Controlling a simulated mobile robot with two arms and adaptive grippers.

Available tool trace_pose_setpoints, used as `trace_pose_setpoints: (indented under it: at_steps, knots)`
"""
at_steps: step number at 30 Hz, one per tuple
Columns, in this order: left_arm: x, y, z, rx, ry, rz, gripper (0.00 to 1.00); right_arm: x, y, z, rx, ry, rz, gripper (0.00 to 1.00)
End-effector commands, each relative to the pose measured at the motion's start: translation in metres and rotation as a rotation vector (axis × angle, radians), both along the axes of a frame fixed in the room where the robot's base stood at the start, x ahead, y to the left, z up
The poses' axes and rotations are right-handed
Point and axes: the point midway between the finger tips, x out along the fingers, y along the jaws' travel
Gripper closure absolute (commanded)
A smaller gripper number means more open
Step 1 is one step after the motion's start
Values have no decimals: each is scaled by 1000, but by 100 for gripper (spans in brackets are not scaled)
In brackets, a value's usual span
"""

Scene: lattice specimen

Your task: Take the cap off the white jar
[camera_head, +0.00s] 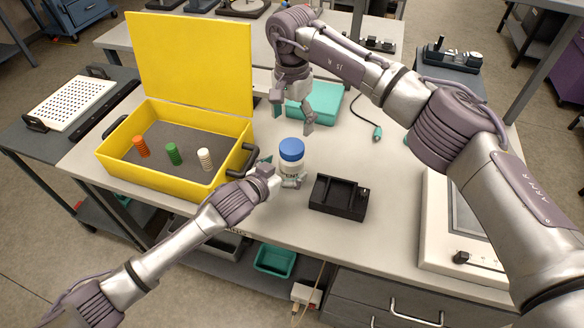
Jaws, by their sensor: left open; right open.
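The white jar (291,169) stands upright on the table, with dark lettering on its side. Its blue cap (291,149) sits on top. My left gripper (279,172) is open low at the jar's left and near side, with one finger in front of the jar's lower body. I cannot tell whether it touches the jar. My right gripper (294,119) is open and empty, pointing down above and behind the cap, apart from it.
An open yellow case (178,190) holding orange, green and white ribbed pieces stands left of the jar. A black tray (339,197) lies to the right. A teal box (325,101) is behind. A white-topped device (452,235) sits at the right edge.

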Motion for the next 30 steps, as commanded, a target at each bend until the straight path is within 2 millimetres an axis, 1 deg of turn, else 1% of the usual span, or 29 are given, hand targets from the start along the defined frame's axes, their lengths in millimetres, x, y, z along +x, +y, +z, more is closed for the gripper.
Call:
trace_pose_setpoints:
  at_steps: [1,3,9,13,20,23,30]
  knots:
    - [8,-5,-3,1,1,1,3,0,0,0,1,1,0,15]
    - [16,-11,-7,0,0,0,3,0,0,0,1,0,0,15]
    - [30,-19,-15,1,1,0,3,0,0,0,1,0,0,15]
    - [33,-21,-16,1,1,0,3,0,0,0,1,0,0,15]
    - [33,-22,-16,1,1,0,3,0,0,0,1,0,0,15]
    - [33,-21,-16,1,1,0,18,0,0,0,1,0,0,15]
    - [33,-21,-17,1,1,0,58,0,0,0,1,0,0,15]
